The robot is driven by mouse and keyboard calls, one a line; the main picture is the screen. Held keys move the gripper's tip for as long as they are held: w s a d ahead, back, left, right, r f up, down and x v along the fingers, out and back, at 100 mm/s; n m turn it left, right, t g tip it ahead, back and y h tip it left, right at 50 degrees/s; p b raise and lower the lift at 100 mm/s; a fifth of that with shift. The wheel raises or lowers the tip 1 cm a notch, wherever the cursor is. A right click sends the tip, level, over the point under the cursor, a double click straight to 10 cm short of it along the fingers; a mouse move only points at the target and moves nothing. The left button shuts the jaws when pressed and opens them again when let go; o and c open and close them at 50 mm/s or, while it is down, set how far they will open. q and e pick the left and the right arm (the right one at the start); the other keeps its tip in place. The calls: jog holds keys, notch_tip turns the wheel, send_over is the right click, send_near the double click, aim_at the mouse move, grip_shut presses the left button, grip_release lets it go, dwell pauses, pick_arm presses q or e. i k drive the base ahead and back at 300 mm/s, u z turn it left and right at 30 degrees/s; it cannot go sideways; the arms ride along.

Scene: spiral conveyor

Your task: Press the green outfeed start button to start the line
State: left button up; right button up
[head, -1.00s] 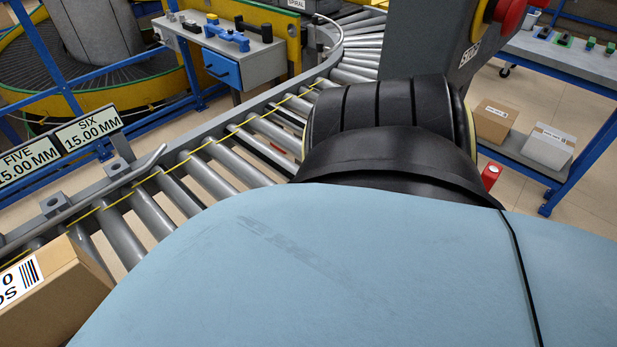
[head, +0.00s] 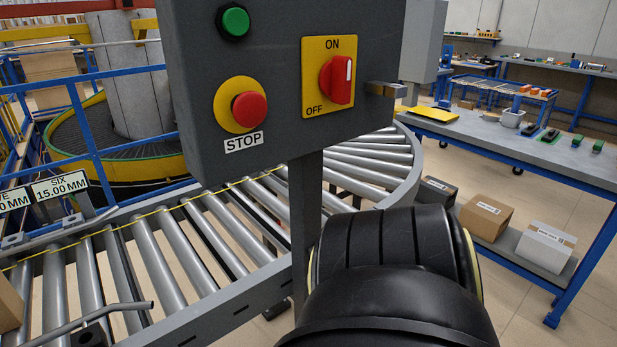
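The green start button (head: 233,21) is a round, dark-rimmed button at the top left of a grey control box (head: 275,120) in the head view. Below it is a red stop button (head: 249,110) on a yellow disc, labelled STOP. To its right is a red ON/OFF rotary switch (head: 337,80) on a yellow plate. The box stands on a grey post beside the roller conveyor. A black, ribbed part of my arm is at the bottom centre, below and right of the box. Neither gripper shows.
The roller conveyor (head: 215,238) curves behind the post. A cardboard box (head: 8,305) sits at its left end. A blue-legged bench (head: 560,160) stands on the right, with boxes on its lower shelf (head: 490,216). A yellow spiral base (head: 75,170) is at the back left.

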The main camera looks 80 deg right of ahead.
aim_at(235, 22)
jog(key=u, duration=0.75)
jog(key=i, duration=0.8)
jog(key=z, duration=4)
